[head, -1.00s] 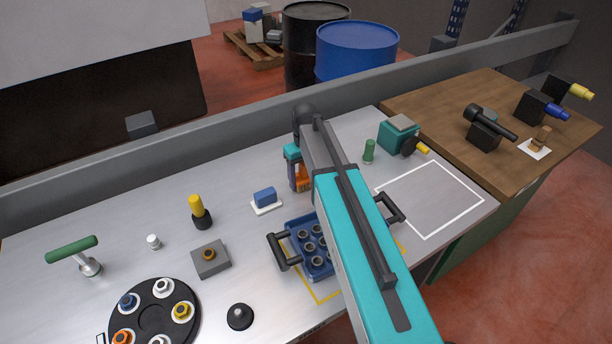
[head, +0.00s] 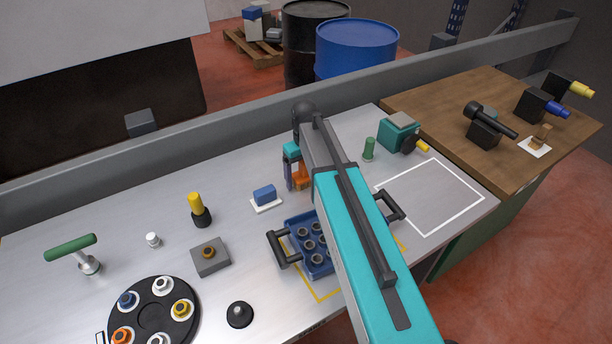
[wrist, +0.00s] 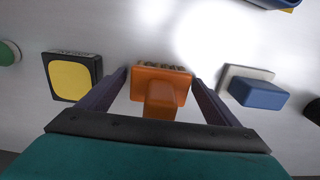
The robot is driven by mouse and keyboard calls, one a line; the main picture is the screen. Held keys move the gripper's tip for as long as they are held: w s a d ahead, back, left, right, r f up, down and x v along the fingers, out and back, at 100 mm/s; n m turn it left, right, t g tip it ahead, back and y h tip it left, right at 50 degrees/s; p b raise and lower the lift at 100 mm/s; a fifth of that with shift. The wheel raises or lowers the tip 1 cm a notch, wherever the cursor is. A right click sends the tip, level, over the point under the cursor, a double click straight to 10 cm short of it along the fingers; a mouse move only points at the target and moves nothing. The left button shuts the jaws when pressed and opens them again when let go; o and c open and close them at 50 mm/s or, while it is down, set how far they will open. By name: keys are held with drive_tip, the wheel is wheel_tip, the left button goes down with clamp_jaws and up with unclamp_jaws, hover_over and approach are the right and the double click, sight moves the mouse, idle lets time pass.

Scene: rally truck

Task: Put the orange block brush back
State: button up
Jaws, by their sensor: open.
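The orange block brush (wrist: 160,88) stands on the metal bench, with its handle toward the wrist camera and a row of dark bristle tufts showing along its far edge. My gripper (wrist: 160,77) is open, with one finger on each side of the brush and a visible gap at both sides. In the head view, my gripper (head: 297,181) is low over the bench at the brush, and my arm hides part of both. A blue block brush (wrist: 260,94) sits on a white pad (wrist: 234,76) at the right in the wrist view; it also shows in the head view (head: 264,194).
A dark block with a yellow face (wrist: 72,80) stands left of the brush in the wrist view. A blue tray of sockets (head: 292,222), a green cylinder (head: 369,149) and a teal vise (head: 398,135) are nearby. A white-outlined area (head: 432,198) is empty.

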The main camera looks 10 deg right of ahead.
drive_tip(key=shift+a+r+b, duration=0.2)
drive_tip(key=shift+r+b, duration=1)
drive_tip(key=shift+r, duration=1.2)
drive_tip(key=shift+r+b, duration=0.85)
drive_tip(key=shift+r, duration=3.65)
